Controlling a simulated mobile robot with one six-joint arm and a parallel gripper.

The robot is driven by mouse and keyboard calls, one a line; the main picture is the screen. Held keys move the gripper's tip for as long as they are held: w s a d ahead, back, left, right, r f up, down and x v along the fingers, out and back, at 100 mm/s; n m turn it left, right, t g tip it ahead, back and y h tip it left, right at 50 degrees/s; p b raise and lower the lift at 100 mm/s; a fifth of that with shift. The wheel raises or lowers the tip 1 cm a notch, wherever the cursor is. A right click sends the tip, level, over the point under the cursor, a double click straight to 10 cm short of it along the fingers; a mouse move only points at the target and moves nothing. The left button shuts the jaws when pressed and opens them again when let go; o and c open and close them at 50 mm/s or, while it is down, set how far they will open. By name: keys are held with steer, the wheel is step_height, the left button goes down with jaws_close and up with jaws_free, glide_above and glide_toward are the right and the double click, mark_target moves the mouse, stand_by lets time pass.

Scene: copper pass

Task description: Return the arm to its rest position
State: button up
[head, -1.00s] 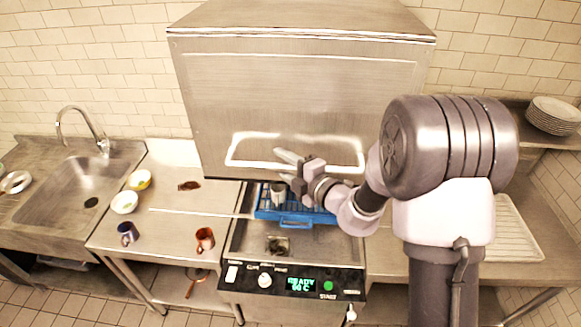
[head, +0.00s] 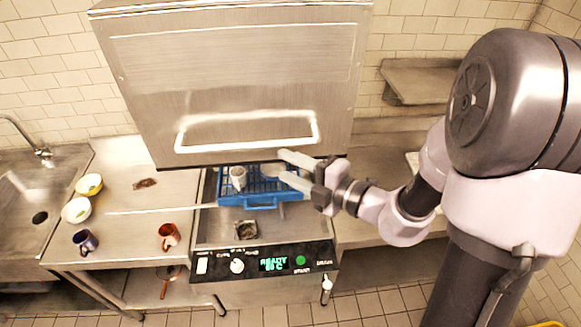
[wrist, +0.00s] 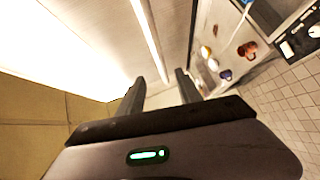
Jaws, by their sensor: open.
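My gripper (head: 290,167) is open and empty in the head view. It is in front of the raised hood of the dishwasher (head: 235,85), over the right side of the blue rack (head: 262,200). A light grey cup (head: 238,178) stands in the rack, left of my gripper. Part of the rack is hidden behind my gripper and under the hood. In the wrist view my gripper's two fingers (wrist: 158,92) are apart with nothing between them.
A copper mug (head: 169,236), a dark blue mug (head: 85,241) and two bowls (head: 76,210) stand on the left counter beside the sink (head: 30,200). The control panel (head: 265,262) reads READY. A wall shelf (head: 420,82) is behind my arm at right.

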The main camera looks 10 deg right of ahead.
steer(key=s+a+f+n+g+b, duration=0.4)
steer(key=s+f+n+b, duration=0.4)
steer(key=n+b, duration=0.25)
steer(key=s+a+f+n+g+b, duration=0.45)
steer(key=s+f+n+b, duration=0.4)
steer(key=n, duration=0.35)
steer(key=s+d+f+n+t+h+b, duration=0.2)
steer(key=s+d+f+n+h+b, duration=0.2)
steer(key=d+f+n+h+b, duration=0.5)
step_height(320, 180, down, 2)
steer(key=d+n+b, duration=0.2)
steer(key=n+b, duration=0.3)
steer(key=n, duration=0.6)
steer(key=shift+d+f, duration=0.15)
steer(key=shift+d, duration=0.25)
steer(key=shift+a+t, duration=0.15)
steer(key=shift+t, duration=0.1)
